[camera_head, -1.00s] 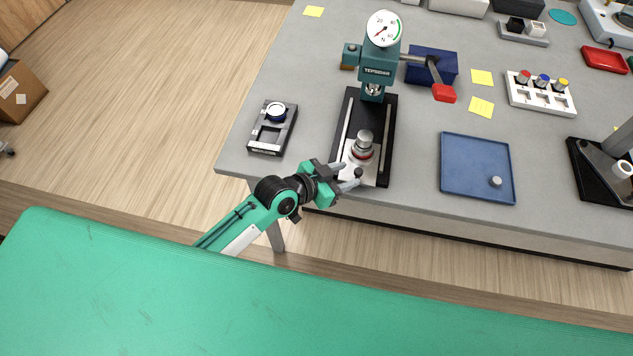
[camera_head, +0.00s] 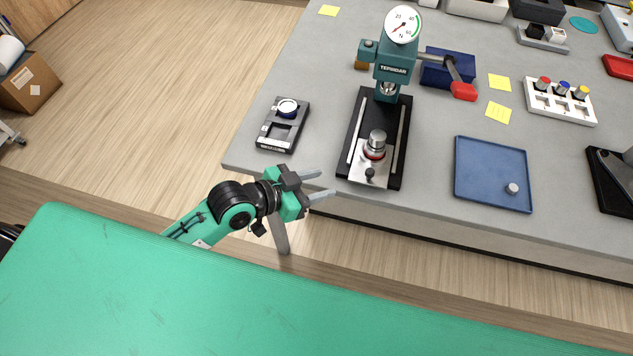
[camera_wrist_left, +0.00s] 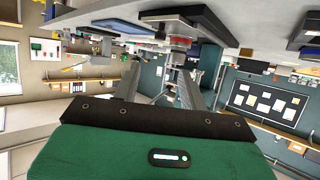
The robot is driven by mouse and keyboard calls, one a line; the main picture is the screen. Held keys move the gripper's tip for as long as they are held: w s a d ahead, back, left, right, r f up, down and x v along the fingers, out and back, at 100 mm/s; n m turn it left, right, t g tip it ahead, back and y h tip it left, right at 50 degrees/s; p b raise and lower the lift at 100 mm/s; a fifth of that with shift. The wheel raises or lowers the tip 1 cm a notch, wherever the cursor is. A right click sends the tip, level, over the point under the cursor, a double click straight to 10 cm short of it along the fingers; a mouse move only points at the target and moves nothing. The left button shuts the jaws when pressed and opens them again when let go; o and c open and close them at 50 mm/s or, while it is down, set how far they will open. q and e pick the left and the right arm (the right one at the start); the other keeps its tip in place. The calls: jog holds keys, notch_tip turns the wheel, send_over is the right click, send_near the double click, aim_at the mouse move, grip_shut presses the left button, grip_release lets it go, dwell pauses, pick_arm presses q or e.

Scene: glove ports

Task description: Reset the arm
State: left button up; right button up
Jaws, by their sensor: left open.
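My left gripper (camera_head: 318,184) is open and empty in the head view, off the front edge of the grey table, just left of and in front of the press base. Its two grey fingers point right and stand apart. In the left wrist view its fingers (camera_wrist_left: 190,92) are also apart with nothing between them. The press (camera_head: 392,68) stands upright on a black base with a round dial on top and a red-ended lever. A metal piece (camera_head: 376,141) stands on the plate at the front of the base. My right gripper is not in view.
A dark fixture (camera_head: 283,124) with a round white-topped part lies on the table's left corner. A blue tray (camera_head: 485,190) holds a small grey cylinder (camera_head: 512,188). A white rack (camera_head: 548,101) with coloured caps stands farther right. Open floor lies left of the table.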

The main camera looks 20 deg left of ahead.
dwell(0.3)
pick_arm(q)
jog(key=s+a+f+n+g+y, duration=0.35)
jog(key=s+a+y, duration=0.2)
jog(key=s, duration=0.25)
jog(key=s+a+f+n+g+y, duration=0.3)
jog(key=s+a+f+n+y, duration=0.1)
jog(key=s+a, duration=0.4)
notch_tip(320, 180, down, 32)
jog(key=s+d+r, duration=0.1)
jog(key=s+a+f+g, duration=0.2)
jog(key=s+a+f, duration=0.1)
jog(key=s+f, duration=1.6)
jog(key=shift+s+f+m, duration=0.15)
jog(key=shift+f+m, duration=0.1)
jog(key=shift+m, duration=0.2)
